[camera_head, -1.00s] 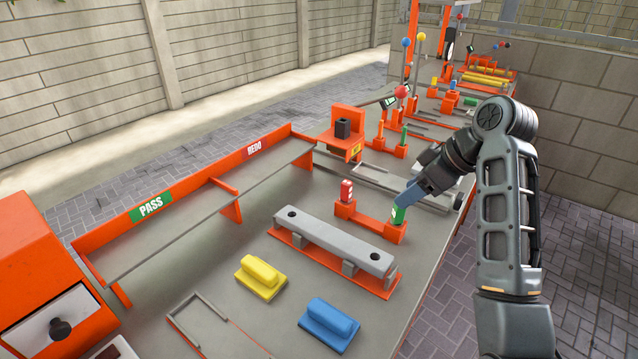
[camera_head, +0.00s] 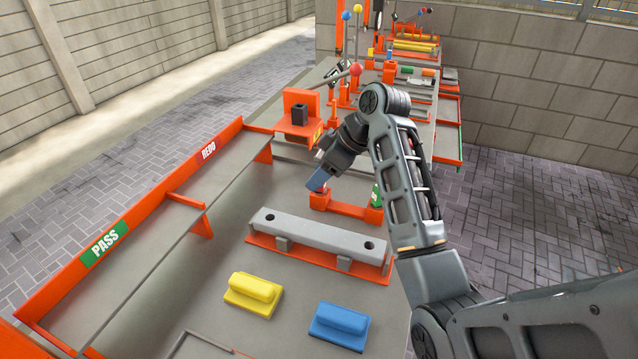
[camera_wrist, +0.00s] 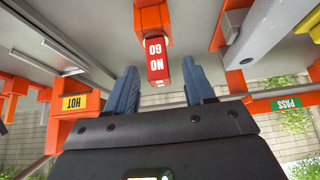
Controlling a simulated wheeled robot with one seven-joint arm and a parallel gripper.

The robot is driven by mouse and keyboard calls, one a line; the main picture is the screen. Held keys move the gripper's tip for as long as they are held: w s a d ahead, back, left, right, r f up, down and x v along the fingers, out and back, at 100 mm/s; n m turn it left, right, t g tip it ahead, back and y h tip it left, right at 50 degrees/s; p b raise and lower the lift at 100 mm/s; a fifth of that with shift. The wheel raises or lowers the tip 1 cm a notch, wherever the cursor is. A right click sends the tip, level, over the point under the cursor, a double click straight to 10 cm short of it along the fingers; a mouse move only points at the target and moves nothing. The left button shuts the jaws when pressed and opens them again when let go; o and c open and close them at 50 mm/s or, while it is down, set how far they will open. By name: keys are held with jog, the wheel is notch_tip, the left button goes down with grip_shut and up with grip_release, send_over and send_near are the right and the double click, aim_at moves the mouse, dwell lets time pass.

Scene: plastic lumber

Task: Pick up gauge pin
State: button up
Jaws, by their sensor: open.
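The red gauge pin marked NO GO (camera_wrist: 157,66) shows in the wrist view, set in an orange holder (camera_wrist: 153,18). My gripper (camera_wrist: 159,75) has its two blue fingers spread, one on each side of the pin, with gaps visible on both sides. In the head view my gripper (camera_head: 319,181) is at the left end of the orange holder (camera_head: 347,208), and its fingers hide most of the red pin. A green gauge pin (camera_head: 377,195) stands at the holder's right end, partly hidden by my arm.
A grey bar with two holes (camera_head: 318,233) lies in front of the holder. Yellow (camera_head: 252,291) and blue (camera_head: 340,322) handled blocks sit nearer. An orange stand with a dark block (camera_head: 299,112) is behind. PASS and REDO trays (camera_head: 150,218) run along the left.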

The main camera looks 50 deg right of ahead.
jog(key=shift+x, duration=1.25)
jog(key=shift+c, duration=0.5)
grip_shut()
